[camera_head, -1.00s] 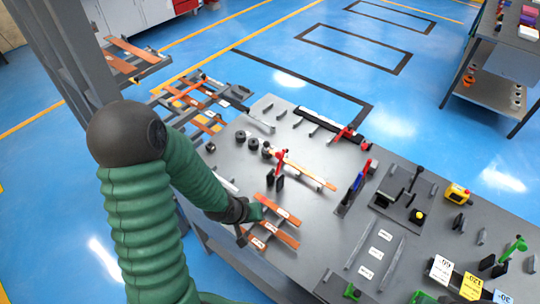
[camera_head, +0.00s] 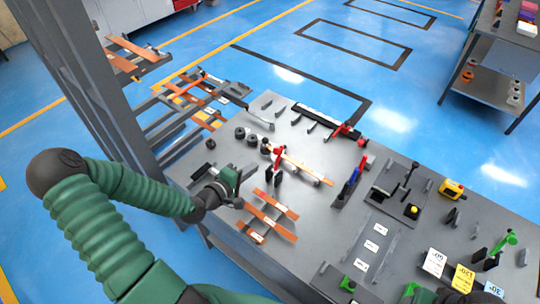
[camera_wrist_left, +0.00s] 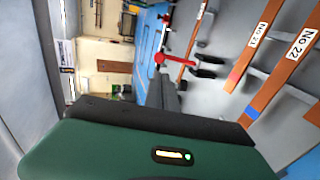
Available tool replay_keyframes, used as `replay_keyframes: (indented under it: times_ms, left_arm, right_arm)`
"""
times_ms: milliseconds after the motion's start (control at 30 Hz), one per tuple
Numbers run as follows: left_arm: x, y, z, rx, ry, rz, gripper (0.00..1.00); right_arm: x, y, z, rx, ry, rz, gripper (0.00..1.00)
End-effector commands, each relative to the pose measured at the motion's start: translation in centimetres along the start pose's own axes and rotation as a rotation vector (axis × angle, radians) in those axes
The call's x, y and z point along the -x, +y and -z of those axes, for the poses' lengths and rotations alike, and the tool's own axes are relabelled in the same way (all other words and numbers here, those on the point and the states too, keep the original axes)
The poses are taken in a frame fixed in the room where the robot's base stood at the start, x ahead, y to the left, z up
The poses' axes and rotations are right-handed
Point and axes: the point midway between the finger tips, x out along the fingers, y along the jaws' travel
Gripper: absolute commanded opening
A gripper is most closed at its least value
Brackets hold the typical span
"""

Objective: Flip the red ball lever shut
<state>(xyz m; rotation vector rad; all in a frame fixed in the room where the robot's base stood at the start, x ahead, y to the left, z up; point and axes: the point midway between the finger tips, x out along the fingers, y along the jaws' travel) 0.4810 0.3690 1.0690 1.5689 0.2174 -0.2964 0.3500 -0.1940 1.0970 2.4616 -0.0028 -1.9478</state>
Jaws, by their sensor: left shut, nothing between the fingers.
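A red lever (camera_head: 277,157) stands up from a clamp with black parts on the grey table, beside one end of a long copper bar (camera_head: 305,168). The red lever with its red ball end also shows in the left wrist view (camera_wrist_left: 175,60), ahead of the gripper and clear of it. My left gripper (camera_head: 238,190) is shut and empty. It is over the table's left part, to the left of and nearer than the lever, not touching it. Its green and black body (camera_wrist_left: 150,145) fills the bottom of the wrist view.
Labelled copper bars (camera_head: 268,215) lie on supports just right of my left gripper. Dark round weights (camera_head: 252,140) stand behind it. A blue and red tool (camera_head: 352,182) and a black fixture (camera_head: 397,192) stand to the right. A grey upright frame (camera_head: 105,110) rises at left.

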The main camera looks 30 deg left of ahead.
Motion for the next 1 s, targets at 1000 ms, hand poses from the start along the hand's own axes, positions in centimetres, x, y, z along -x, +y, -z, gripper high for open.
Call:
replay_keyframes:
  times_ms: [1000]
  left_arm:
    - [-11.1, 0.0, 0.0, -0.001, 0.000, 0.002, 0.00]
  right_arm:
    - [2.3, 0.0, 0.5, 0.000, 0.000, 0.000, 0.52]
